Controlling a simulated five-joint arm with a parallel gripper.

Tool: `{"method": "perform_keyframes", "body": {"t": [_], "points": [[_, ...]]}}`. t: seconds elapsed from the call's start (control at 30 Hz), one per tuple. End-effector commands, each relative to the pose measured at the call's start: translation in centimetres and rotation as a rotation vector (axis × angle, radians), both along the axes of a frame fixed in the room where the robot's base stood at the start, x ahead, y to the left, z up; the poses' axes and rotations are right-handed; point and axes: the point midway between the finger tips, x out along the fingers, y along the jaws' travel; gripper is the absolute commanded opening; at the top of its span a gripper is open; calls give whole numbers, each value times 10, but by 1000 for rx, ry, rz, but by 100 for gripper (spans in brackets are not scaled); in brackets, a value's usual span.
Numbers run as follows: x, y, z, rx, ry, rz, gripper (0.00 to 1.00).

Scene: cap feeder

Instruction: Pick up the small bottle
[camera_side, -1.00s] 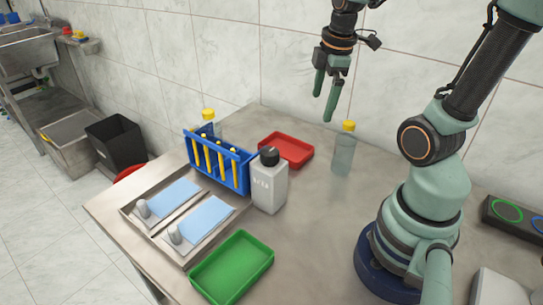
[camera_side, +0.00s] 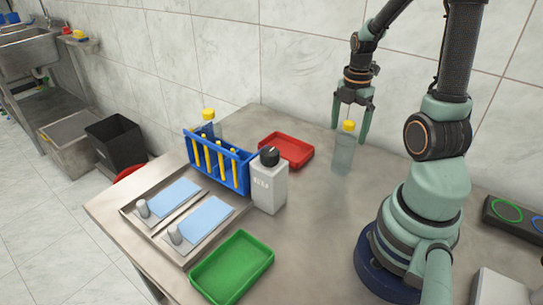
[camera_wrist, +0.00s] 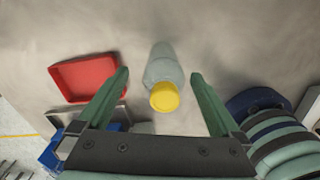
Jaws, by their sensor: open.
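A small clear bottle (camera_side: 343,155) with a yellow cap (camera_side: 348,126) stands upright on the table in the side view. In the wrist view the same bottle (camera_wrist: 163,72) shows between the finger lines, its yellow cap (camera_wrist: 164,97) towards me. My gripper (camera_side: 350,124) is open, pointing down, with its fingers at about the height of the cap, one on each side in the picture. In the wrist view my gripper (camera_wrist: 160,75) has clear gaps between both green fingers and the bottle. I cannot tell whether the bottle is exactly between the fingers in depth.
Another yellow-capped bottle (camera_side: 208,115) stands behind the rack. A green tray (camera_side: 213,290) lies in front. Table around the small bottle is clear.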

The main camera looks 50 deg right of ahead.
Motion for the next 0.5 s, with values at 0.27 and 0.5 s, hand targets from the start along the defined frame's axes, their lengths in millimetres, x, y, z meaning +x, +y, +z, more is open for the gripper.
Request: {"method": "perform_keyframes", "body": {"t": [0.27, 0.5], "points": [[-3, 8, -24, 3, 3, 1, 100], [-4, 10, -52, 1, 1, 0, 100]]}}
